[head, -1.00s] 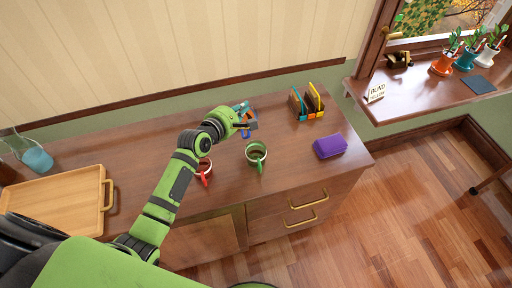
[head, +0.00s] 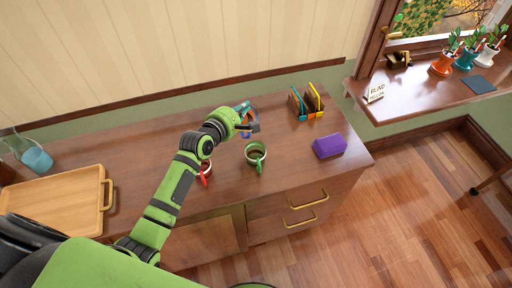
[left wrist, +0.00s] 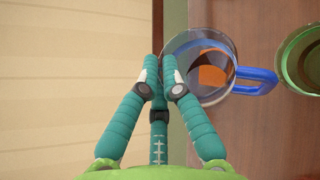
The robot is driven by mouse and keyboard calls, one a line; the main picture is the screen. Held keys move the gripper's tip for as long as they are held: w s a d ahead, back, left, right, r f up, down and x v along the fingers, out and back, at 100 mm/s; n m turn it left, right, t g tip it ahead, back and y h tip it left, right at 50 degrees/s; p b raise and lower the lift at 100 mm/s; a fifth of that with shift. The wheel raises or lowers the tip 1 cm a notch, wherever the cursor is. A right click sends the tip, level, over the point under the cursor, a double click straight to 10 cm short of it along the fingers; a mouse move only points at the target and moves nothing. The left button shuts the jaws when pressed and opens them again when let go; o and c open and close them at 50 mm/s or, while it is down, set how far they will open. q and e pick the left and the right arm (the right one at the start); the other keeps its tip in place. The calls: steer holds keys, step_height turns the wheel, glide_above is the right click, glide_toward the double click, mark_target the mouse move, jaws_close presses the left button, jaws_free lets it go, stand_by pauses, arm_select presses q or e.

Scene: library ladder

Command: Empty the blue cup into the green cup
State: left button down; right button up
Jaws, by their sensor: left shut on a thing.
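The blue cup (left wrist: 231,60) has a clear-looking body with a blue rim and a blue handle. Something orange shows inside it in the left wrist view. My left gripper (left wrist: 160,90) has teal fingers shut on the cup's wall at the rim. In the head view my left gripper (head: 244,108) is over the back of the counter, and the blue cup (head: 253,115) is mostly hidden by it. The green cup (head: 255,153) stands upright on the counter, in front of the held cup and apart from it. Its rim shows in the left wrist view (left wrist: 285,62).
A red mug (head: 205,177) stands left of the green cup, partly behind my left arm. A purple block (head: 329,146) lies to the right. A file holder (head: 307,104) stands behind. A wooden tray (head: 55,200) and glass jug (head: 30,155) are at the left.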

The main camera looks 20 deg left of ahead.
arm_select(q)
steer(key=shift+a, duration=0.15)
steer(key=shift+s+d+r, duration=0.1)
steer(key=shift+d, duration=0.2)
steer(key=shift+a, duration=0.1)
steer(key=shift+a, duration=0.1)
steer(key=shift+d+m+t+b, duration=0.25)
steer(key=shift+m+t+b, duration=0.05)
steer(key=shift+b, duration=0.1)
steer(key=shift+a+f, duration=0.2)
steer(key=shift+s+d, duration=0.15)
steer(key=shift+d+b, duration=0.15)
steer(key=shift+b, duration=0.2)
